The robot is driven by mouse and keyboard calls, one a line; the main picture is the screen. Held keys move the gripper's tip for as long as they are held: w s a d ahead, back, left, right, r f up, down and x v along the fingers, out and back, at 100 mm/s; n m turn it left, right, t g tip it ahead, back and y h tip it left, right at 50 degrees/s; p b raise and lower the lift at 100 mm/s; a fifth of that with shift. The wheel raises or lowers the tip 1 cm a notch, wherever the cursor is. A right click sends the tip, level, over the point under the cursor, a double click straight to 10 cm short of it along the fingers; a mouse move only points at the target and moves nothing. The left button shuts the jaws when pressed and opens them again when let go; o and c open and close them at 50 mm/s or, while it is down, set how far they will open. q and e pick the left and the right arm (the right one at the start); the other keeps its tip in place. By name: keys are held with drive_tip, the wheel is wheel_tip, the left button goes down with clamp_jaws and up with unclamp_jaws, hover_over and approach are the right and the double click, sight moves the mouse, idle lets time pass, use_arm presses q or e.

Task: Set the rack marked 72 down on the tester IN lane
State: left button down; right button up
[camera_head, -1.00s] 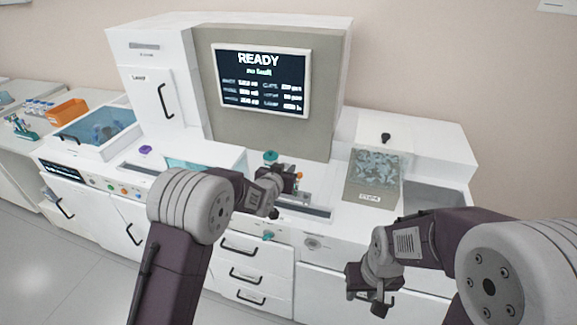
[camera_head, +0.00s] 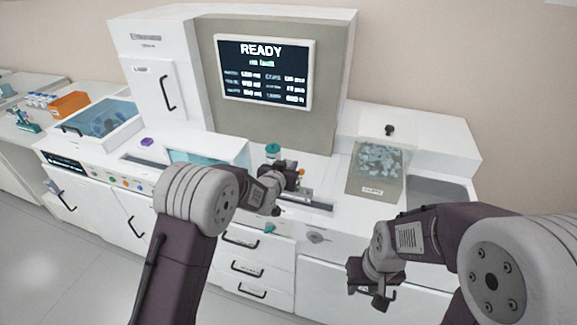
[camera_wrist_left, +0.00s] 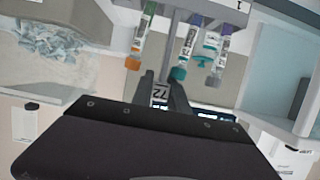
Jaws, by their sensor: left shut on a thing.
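The rack marked 72 shows its number label (camera_wrist_left: 160,93) between the fingers of my left gripper (camera_wrist_left: 162,92) in the left wrist view. My left gripper is shut on this rack. Several capped tubes stand out of the rack; an orange cap (camera_wrist_left: 178,73) and a teal cap (camera_wrist_left: 212,81) show. In the head view my left gripper (camera_head: 276,205) is over the front of the tester's worktop, and my arm hides most of the rack. A grey lane (camera_head: 312,204) runs beside it; its marking is not readable. My right gripper (camera_head: 370,290) looks open and empty, in front of the cabinet.
The tester's screen (camera_head: 262,72) reads READY. A teal-topped item (camera_head: 272,150) stands behind my left gripper. A clear-lidded bin (camera_head: 380,165) is to the right. A purple item (camera_head: 147,142), a blue basin (camera_head: 100,118) and an orange box (camera_head: 70,104) are to the left.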

use_arm(q)
drive_tip(key=shift+f, duration=0.15)
idle(0.3)
drive_tip(key=shift+f+b, duration=0.3)
drive_tip(key=shift+b, duration=0.3)
drive_tip(key=shift+f+b, duration=0.4)
drive_tip(key=shift+b, duration=0.1)
drive_tip(key=c, duration=1.2)
unclamp_jaws()
drive_tip(key=shift+s, duration=0.1)
